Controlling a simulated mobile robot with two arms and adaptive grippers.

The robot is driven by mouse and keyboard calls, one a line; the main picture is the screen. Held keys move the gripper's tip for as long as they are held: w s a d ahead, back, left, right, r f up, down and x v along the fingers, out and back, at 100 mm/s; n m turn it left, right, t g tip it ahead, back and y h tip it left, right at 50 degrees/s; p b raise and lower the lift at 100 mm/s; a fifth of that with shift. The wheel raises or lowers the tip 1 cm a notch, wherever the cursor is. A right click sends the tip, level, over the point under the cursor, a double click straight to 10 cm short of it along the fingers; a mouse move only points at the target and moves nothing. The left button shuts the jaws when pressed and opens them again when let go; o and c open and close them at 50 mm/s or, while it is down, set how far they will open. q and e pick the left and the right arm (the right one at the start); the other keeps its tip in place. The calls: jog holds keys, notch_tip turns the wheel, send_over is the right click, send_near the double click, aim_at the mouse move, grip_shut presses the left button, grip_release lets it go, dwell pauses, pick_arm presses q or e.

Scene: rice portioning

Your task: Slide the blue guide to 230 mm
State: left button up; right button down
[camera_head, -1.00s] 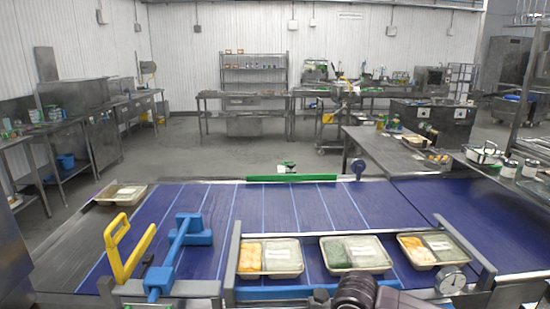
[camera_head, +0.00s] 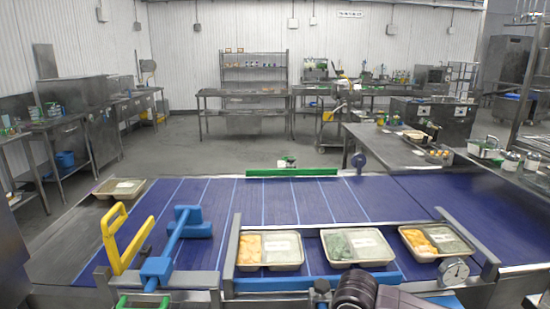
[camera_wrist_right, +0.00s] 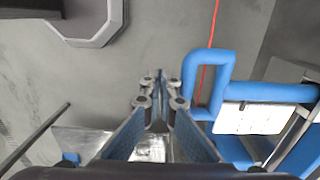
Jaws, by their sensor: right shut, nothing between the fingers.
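A blue guide piece (camera_head: 176,241) with a block at each end stands over the belt at left in the head view. A long blue bar (camera_head: 350,282) runs along the belt's near edge below the food trays; I cannot tell which of these is the named guide. In the right wrist view, a blue loop handle (camera_wrist_right: 211,70) joins a blue bar with a white plate (camera_wrist_right: 250,118); a thin red line passes behind the loop. My right gripper (camera_wrist_right: 160,78) is shut and empty, left of the loop and apart from it. My left gripper is not in view. No millimetre marks are readable.
Three filled trays (camera_head: 270,250) sit in the metal frame, with a round dial (camera_head: 455,270) at its right. A yellow handle (camera_head: 112,240) stands left of the blue piece, and a green handle (camera_head: 142,300) below. Another tray (camera_head: 119,188) lies at far left. The middle belt (camera_head: 300,205) is clear.

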jog(key=shift+w+b, duration=0.5)
jog(key=shift+w, duration=0.25)
dwell(0.6)
jog(key=shift+s, duration=1.85)
jog(key=shift+r, duration=0.1)
notch_tip(320, 180, up, 9)
jog(key=p, duration=0.4)
